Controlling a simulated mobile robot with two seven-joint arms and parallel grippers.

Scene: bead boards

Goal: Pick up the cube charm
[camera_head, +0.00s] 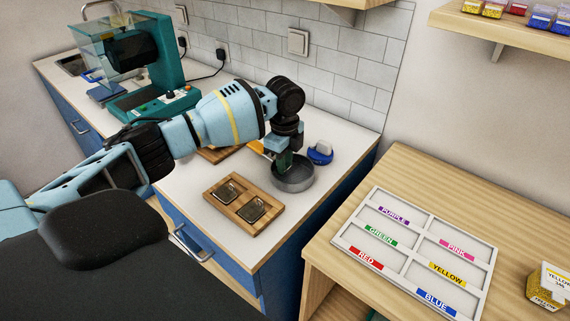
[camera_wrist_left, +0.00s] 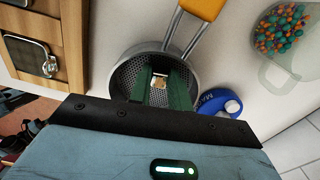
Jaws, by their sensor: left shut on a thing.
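My left gripper (camera_head: 284,166) points down into a round grey metal strainer (camera_head: 306,184) on the white counter. In the left wrist view its two green fingers (camera_wrist_left: 160,88) reach into the strainer (camera_wrist_left: 122,78), whose wall is perforated. A small pale tan and white thing, likely the cube charm (camera_wrist_left: 159,81), shows between the fingertips, and the gripper is shut on it. The charm is mostly hidden by the fingers, and in the head view I cannot make it out. My right gripper is not in view.
A wooden board (camera_head: 224,209) with two dark square dishes lies in front of the strainer. A blue-and-white round container (camera_head: 320,153) stands close behind it. A cup of mixed beads (camera_wrist_left: 284,30) is nearby. A labelled sorting tray (camera_head: 376,268) lies on the wooden table.

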